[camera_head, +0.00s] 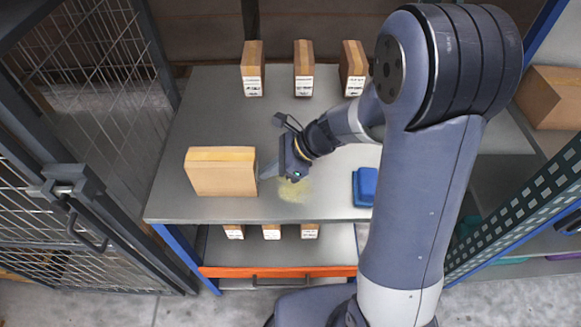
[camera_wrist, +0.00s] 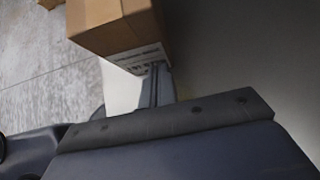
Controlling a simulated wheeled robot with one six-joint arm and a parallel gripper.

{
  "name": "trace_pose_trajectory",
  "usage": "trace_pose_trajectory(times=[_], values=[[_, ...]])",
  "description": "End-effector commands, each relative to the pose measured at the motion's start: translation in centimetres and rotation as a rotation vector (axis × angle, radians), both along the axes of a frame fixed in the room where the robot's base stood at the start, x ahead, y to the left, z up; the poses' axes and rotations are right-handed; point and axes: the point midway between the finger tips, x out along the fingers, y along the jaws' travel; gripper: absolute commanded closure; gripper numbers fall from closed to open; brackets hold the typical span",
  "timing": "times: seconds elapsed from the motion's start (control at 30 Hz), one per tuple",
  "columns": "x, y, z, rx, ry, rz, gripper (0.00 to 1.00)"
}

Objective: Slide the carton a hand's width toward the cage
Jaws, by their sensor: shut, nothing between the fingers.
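The carton (camera_head: 221,176) is a tan box on the left part of the grey shelf top, near its front edge. It also shows in the wrist view (camera_wrist: 112,24), with a printed white label on its lower side. My gripper (camera_head: 262,177) is shut and empty, its fingertips low at the carton's right side. In the wrist view my gripper's fingers (camera_wrist: 163,84) reach close to the labelled side; I cannot tell whether they touch it. The cage (camera_head: 95,60) of grey wire mesh stands left of the shelf.
Several small cartons (camera_head: 303,68) stand along the shelf's back edge. A blue object (camera_head: 365,186) lies right of my gripper, and a yellowish patch (camera_head: 293,190) marks the top. Bare shelf top (camera_head: 166,203) lies between the carton and the left edge. More cartons (camera_head: 271,232) sit on the level below.

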Motion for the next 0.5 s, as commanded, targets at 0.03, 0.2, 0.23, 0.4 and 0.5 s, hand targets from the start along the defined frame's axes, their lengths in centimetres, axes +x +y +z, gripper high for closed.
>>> trace_pose_trajectory(times=[0.03,0.2,0.23,0.4,0.5], values=[[0.0,1.3,0.1,0.000,-0.001,0.006,1.00],[0.0,4.8,0.0,0.000,0.001,0.005,1.00],[0.0,5.4,0.0,0.000,0.000,0.006,1.00],[0.1,7.7,0.0,0.000,0.001,0.003,1.00],[0.2,8.3,0.0,0.000,0.001,0.001,1.00]])
